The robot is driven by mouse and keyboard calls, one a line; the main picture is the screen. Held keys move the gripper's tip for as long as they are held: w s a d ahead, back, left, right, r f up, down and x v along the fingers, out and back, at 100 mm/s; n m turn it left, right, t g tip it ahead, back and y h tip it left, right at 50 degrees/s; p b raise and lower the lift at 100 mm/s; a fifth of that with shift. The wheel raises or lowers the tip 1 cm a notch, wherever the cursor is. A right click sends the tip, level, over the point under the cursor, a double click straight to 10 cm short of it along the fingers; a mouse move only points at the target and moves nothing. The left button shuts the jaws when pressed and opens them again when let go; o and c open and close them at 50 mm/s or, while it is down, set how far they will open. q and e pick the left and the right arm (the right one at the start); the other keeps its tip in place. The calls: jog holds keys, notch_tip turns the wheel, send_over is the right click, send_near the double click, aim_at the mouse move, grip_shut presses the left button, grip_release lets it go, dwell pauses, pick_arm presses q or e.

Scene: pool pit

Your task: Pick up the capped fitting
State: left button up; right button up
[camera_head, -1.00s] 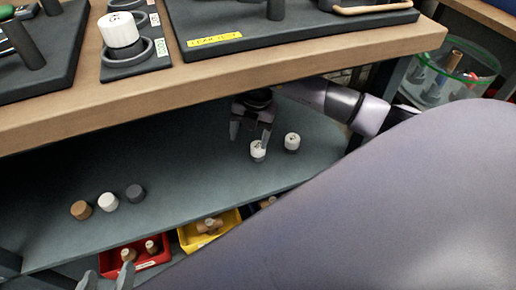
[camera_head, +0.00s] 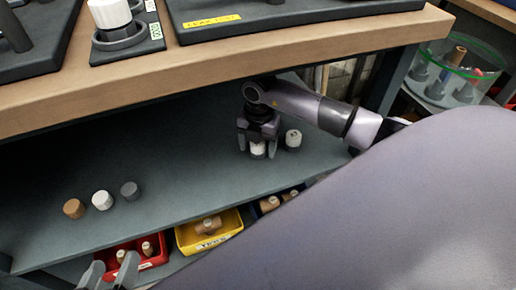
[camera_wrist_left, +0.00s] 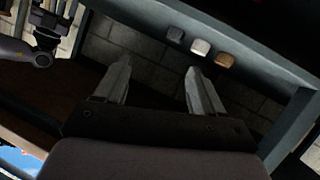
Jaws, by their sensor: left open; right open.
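The right fitting (camera_head: 293,139) stands just to the right of that gripper, upright. Another white-capped fitting (camera_head: 110,12) sits in a dark ring holder on the bench top. My left gripper (camera_head: 112,265) is open and empty low at the left, in front of the red bin; it also shows in the left wrist view (camera_wrist_left: 158,65).
Tan (camera_head: 74,208), white (camera_head: 103,200) and grey (camera_head: 130,190) caps stand on the shelf's left. Red (camera_head: 154,261) and yellow (camera_head: 232,229) bins with fittings sit below. The bench edge (camera_head: 200,84) overhangs the shelf. The shelf's middle is clear.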

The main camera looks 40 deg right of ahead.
jog(key=c, duration=1.2)
jog(key=shift+o, duration=0.2)
